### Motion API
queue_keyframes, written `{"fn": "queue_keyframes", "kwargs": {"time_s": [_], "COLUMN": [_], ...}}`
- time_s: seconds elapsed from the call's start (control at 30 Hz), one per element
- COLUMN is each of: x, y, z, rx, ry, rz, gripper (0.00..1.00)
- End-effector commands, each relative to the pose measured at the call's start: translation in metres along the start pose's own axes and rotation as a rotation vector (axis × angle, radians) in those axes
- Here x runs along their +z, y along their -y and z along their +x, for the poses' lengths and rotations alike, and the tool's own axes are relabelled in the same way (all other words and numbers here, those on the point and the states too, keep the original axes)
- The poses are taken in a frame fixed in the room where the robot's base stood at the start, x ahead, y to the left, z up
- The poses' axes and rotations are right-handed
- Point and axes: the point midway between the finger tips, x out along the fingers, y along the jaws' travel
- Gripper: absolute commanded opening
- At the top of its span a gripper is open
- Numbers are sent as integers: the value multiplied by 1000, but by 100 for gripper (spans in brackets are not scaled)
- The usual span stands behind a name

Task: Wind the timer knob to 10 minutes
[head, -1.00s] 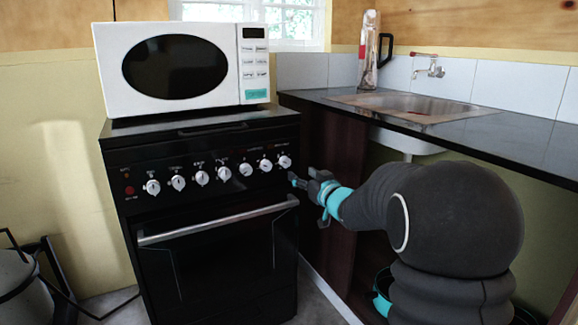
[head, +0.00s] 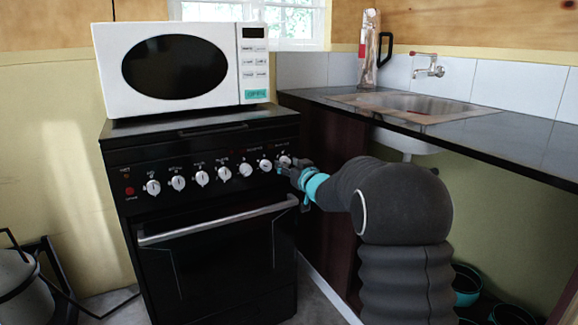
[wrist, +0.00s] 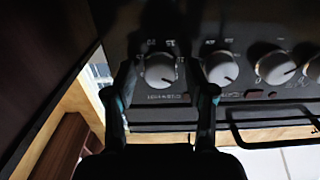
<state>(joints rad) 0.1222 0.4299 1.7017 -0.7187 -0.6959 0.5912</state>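The timer knob is the rightmost white knob (head: 285,161) in the row on the black stove's front panel. In the wrist view this knob (wrist: 160,71) shows large and round, with a printed scale around it that includes a 15; its setting is too unclear to read. My gripper (head: 283,170) is at the knob's front, partly covering it in the head view. In the wrist view my gripper (wrist: 161,84) is open, with one dark finger on each side of the knob. I cannot tell whether either finger touches it.
A neighbouring knob (wrist: 221,68) sits close beside one finger. The oven door handle (head: 218,221) runs below the panel. A white microwave (head: 183,68) stands on the stove. The dark counter (head: 500,138) with the sink is to the right, above my arm.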

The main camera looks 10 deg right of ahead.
Motion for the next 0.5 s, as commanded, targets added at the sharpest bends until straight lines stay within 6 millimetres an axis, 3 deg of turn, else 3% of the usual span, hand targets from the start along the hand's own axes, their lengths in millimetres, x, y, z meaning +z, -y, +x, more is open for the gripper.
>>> {"fn": "queue_keyframes", "kwargs": {"time_s": [0.03,0.17,0.2,0.5], "x": [0,0,0,0], "y": [0,0,0,0], "z": [0,0,0,0], "rx": [0,0,0,0], "ry": [0,0,0,0], "rz": [0,0,0,0], "gripper": [36,4,0,0]}}
